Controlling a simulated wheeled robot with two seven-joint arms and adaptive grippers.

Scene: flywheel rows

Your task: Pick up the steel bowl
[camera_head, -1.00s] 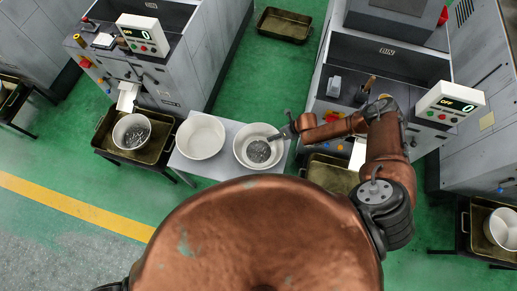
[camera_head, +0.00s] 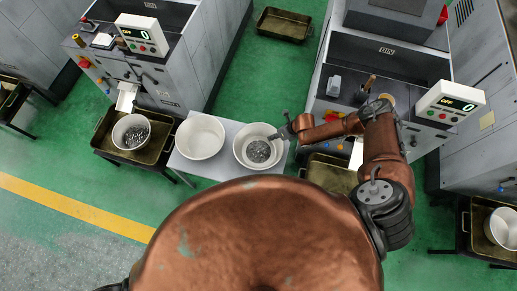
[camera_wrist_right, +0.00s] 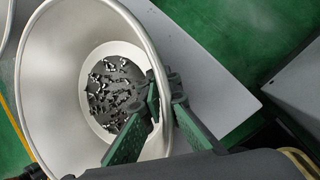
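The steel bowl (camera_head: 242,157) stands upright on a small grey table (camera_head: 226,172) between the machines, with dark metal parts inside. It also fills the left half of the right wrist view (camera_wrist_right: 50,60). My right gripper (camera_head: 276,136) is at the bowl's right rim in the head view. In the wrist view its green-padded fingers (camera_wrist_right: 165,105) are spread, one inside the bowl and one outside, with the rim between them. I see no clear closing on the rim. My left gripper is not in view.
A second, empty pale bowl (camera_head: 200,139) stands close to the left on the same table. Another bowl of parts (camera_head: 131,132) sits in a brown tray (camera_head: 155,156) further left. Machines stand behind and to the right. An empty tray (camera_head: 284,25) lies on the green floor.

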